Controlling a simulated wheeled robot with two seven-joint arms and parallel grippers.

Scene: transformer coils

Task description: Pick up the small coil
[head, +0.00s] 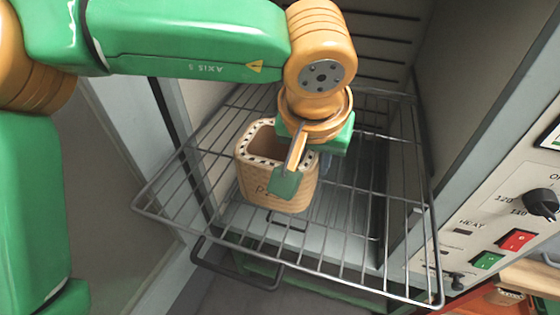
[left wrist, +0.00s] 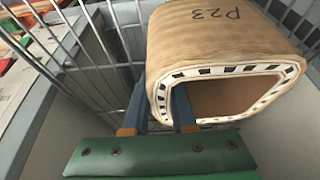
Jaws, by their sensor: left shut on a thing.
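The small coil (head: 255,183) is a tan, woven-looking hollow block with a pale rim of dark dashes and a handwritten label, which reads P23 in the left wrist view (left wrist: 212,40). It is upright at the wire rack inside the open cabinet. My left gripper (head: 298,172) comes down from above at its right side and is shut on its wall. In the left wrist view the fingers (left wrist: 170,108) straddle the wall, one inside the opening and one outside. Whether the coil's base touches the rack cannot be told. My right gripper is not in view.
The wire rack (head: 376,268) juts out of the cabinet, with bare wires right of the coil. A control panel (head: 500,225) with a knob and red and green switches stands close on the right. The cabinet's open door (head: 120,185) is on the left.

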